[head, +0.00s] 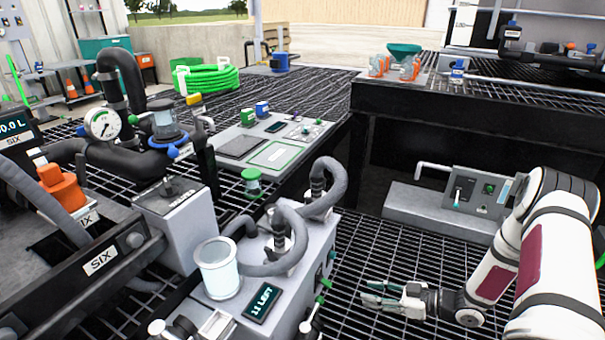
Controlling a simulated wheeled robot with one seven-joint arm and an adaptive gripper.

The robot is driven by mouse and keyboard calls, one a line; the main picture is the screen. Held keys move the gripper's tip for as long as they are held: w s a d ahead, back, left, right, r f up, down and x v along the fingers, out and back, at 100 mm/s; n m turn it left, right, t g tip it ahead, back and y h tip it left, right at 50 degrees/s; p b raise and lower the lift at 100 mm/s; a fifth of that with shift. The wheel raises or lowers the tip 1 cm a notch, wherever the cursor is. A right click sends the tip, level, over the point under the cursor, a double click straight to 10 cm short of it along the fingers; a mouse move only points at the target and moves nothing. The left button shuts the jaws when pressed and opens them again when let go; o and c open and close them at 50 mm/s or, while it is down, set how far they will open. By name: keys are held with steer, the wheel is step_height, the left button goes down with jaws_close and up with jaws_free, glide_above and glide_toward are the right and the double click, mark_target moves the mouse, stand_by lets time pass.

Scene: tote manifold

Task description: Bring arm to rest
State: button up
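My arm (540,255) reaches in from the right side of the head view, bent, with white links and dark red panels. My gripper (370,292) points left, low above the dark grating floor. Its two fingers show as separate tips with a gap between them, and I see nothing held there. It is apart from the grey pump unit (300,285) to its left.
A clear cylinder (218,268) and a small display (262,303) sit on the pump unit. A grey control box (450,205) stands behind my gripper. A dark bench (440,100) is behind that. Open grating (375,250) surrounds my gripper.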

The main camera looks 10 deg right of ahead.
steer(key=w+d+r+m+h, duration=0.1)
steer(key=w+d+r+h, duration=0.75)
steer(key=r, duration=0.25)
step_height(320, 180, up, 9)
steer(key=d+m+g+h, duration=0.1)
steer(key=d+m+h, duration=0.1)
steer(key=h, duration=0.2)
steer(key=s+a+r+m+g+h, duration=0.2)
steer(key=s+a+r+m, duration=0.1)
steer(key=s+r, duration=0.6)
steer(key=s+a+r+m+g+h, duration=0.1)
steer(key=s+a+r+m+h, duration=0.15)
steer(key=s+r, duration=0.55)
steer(key=s+a+r+m+g+y, duration=0.1)
steer(key=s+a+y, duration=0.1)
steer(key=s+a, duration=0.5)
steer(key=s+a+m+g+y, duration=0.1)
steer(key=s+a+g, duration=0.15)
steer(key=s, duration=0.75)
steer(key=s+a+r+m+g+y, duration=0.1)
steer(key=s+a+y, duration=0.1)
steer(key=s+a, duration=0.55)
step_height(320, 180, up, 40)
steer(key=s+d+t+p, duration=0.1)
steer(key=t+p, duration=0.3)
steer(key=p, duration=3.3)
steer(key=shift+d+f+n+p, duration=0.15)
steer(key=shift+d+n+p, duration=0.25)
steer(key=shift+d, duration=0.1)
